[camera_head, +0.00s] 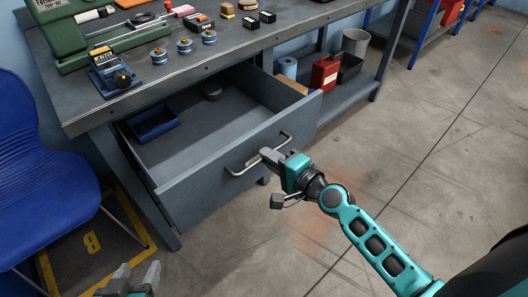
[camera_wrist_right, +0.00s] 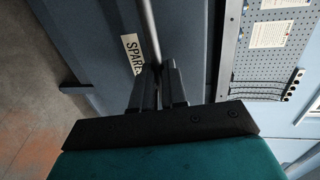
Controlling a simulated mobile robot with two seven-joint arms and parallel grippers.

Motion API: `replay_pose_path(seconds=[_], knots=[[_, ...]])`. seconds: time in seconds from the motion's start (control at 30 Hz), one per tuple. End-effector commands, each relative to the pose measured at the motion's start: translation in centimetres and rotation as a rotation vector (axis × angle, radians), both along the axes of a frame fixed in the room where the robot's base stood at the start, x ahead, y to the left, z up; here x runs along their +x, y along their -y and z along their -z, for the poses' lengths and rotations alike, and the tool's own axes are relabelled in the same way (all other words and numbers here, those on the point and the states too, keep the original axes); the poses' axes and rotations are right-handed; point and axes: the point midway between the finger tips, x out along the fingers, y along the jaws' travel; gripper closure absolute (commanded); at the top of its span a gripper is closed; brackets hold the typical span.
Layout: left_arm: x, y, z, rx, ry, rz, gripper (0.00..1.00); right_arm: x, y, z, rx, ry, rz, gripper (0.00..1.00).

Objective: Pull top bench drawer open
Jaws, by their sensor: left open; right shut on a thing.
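The top bench drawer (camera_head: 222,185) stands pulled out from under the bench top, its inside in view. Its bar handle (camera_head: 238,172) runs across the front panel. My right gripper (camera_head: 268,154) is shut on the handle near its middle. In the right wrist view the handle bar (camera_wrist_right: 149,35) passes between the fingers of the gripper (camera_wrist_right: 158,80), beside a label (camera_wrist_right: 132,55) partly reading "SPAR". A blue tray (camera_head: 153,124) and a small round grey item (camera_head: 212,91) lie in the drawer. My left gripper (camera_head: 133,280) is open and empty at the bottom edge, away from the drawer.
The bench top (camera_head: 225,60) holds several small parts, tools and a green case (camera_head: 65,40). A blue chair (camera_head: 40,165) stands at the left. A red container (camera_head: 325,73) and a grey bin (camera_head: 356,42) are on the lower shelf. The floor at right is clear.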

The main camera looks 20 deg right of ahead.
Motion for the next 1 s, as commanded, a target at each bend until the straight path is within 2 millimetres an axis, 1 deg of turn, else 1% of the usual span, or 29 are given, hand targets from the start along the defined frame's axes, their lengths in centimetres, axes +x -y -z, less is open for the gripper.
replay_pose_path(seconds=[0.2,0.6,0.63,0.8,0.87,1.0], knots=[[-0.01,0.02,0.06,-0.001,0.000,-0.001,0.43,-0.62,0.25,-0.02,-0.001,0.001,0.001,1.00],[0.01,0.07,-0.03,-0.002,0.000,0.000,0.43,-0.68,0.29,-0.05,-0.001,0.001,0.001,1.00],[0.01,0.07,-0.03,-0.003,0.001,0.000,0.43,-0.67,0.29,-0.05,-0.001,0.001,0.001,0.85],[0.03,0.13,-0.07,-0.005,0.002,-0.002,0.43,-0.66,0.27,-0.05,0.000,0.001,0.001,0.68],[0.03,0.15,-0.08,-0.006,0.001,-0.003,0.43,-0.66,0.27,-0.05,0.000,0.001,0.001,0.63],[0.04,0.17,-0.09,-0.007,0.001,-0.003,0.43,-0.67,0.26,-0.04,0.000,0.001,0.001,0.62]])
